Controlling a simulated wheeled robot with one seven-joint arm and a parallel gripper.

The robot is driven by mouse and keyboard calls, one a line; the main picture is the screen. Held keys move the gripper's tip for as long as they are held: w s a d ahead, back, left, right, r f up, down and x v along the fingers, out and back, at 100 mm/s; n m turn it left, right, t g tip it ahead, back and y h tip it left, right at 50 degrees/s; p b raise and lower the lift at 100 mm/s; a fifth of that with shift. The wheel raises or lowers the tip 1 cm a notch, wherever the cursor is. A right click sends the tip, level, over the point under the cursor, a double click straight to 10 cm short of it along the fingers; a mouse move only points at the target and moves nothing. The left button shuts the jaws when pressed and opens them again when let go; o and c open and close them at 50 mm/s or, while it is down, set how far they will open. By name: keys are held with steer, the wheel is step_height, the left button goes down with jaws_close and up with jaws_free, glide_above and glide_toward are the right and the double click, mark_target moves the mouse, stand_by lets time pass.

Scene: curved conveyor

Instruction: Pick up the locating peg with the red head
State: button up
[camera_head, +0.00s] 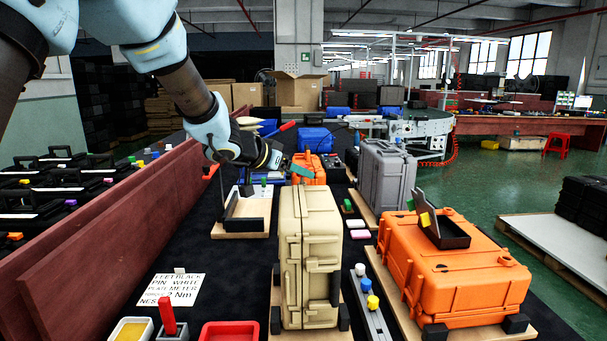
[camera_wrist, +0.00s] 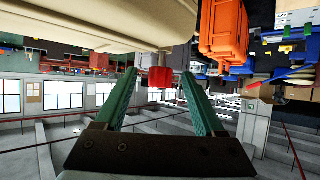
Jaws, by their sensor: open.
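My gripper (camera_head: 303,165) reaches in from the upper left and stands behind the top of the beige case (camera_head: 308,250). In the wrist view its two green fingers (camera_wrist: 159,74) are spread apart. A small red block-like head (camera_wrist: 158,79) shows between the fingertips, below the beige case's edge in that view. I cannot tell whether a finger touches it, and its lower part is not clear. In the head view I do not see this red head. A tall red piece (camera_head: 168,314) stands upright in a grey block at the front left.
A grey rail (camera_head: 384,325) holds pegs with white, blue and yellow heads, right of the beige case. An orange case (camera_head: 455,270) carrying an open black box stands further right. A red tray (camera_head: 229,332) lies in front. A smaller orange case (camera_head: 309,169) is behind my gripper.

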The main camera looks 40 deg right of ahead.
steer(key=x, duration=0.6)
steer(key=shift+w, duration=0.1)
steer(key=shift+c, duration=0.3)
jaws_close()
